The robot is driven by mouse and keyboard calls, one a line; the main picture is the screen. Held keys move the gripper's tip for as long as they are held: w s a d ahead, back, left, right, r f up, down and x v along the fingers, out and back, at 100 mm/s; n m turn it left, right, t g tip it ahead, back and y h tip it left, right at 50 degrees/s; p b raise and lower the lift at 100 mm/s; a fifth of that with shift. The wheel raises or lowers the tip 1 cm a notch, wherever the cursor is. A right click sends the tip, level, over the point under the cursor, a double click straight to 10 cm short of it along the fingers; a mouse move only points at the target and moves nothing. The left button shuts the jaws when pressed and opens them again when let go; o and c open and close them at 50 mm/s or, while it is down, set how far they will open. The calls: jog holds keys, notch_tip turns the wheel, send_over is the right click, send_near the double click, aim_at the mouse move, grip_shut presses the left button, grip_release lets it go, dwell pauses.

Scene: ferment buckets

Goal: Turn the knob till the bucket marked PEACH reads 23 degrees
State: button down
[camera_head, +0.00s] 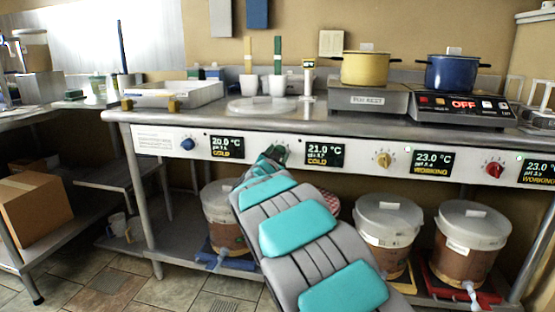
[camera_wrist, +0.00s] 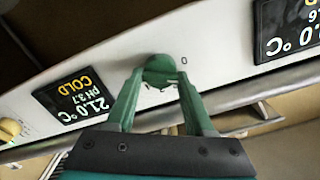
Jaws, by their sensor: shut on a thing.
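My gripper (camera_head: 275,153) is at the front panel (camera_head: 160,141). In the wrist view its green fingers (camera_wrist: 158,85) are closed on either side of a green knob (camera_wrist: 160,68). The display (camera_head: 324,155) just right of this knob reads 21.0 °C, COLD; it shows upside down in the wrist view (camera_wrist: 77,97). Buckets stand on the lower shelf: one at left (camera_head: 221,205) on a blue base, one at right (camera_head: 388,226) on a yellow base, one at far right (camera_head: 468,240) on a red base. Another is mostly hidden behind my arm. I cannot read PEACH on any label.
A blue knob (camera_head: 187,144) has a display (camera_head: 227,148) at 20.0 °C, COLD. A yellow knob (camera_head: 384,160) and a red knob (camera_head: 493,170) have displays reading 23.0 °C, WORKING, and one partly cut off. Pots stand on the counter (camera_head: 300,117) above.

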jog(key=m+b, duration=0.2)
jog(key=m, duration=0.1)
jog(key=m+b, duration=0.2)
jog(key=m, duration=0.1)
jog(key=m+b, duration=0.1)
jog(key=m, duration=0.1)
jog(key=shift+d+f+m+b, duration=0.1)
jog(key=shift+f+m+b, duration=0.15)
jog(key=shift+m+b, duration=0.15)
dwell(0.4)
jog(key=shift+c, duration=1.4)
grip_release()
jog(key=shift+r, duration=0.1)
jog(key=shift+s+r, duration=0.15)
jog(key=shift+s, duration=0.6)
jog(key=v, duration=0.6)
jog(key=shift+a, duration=0.25)
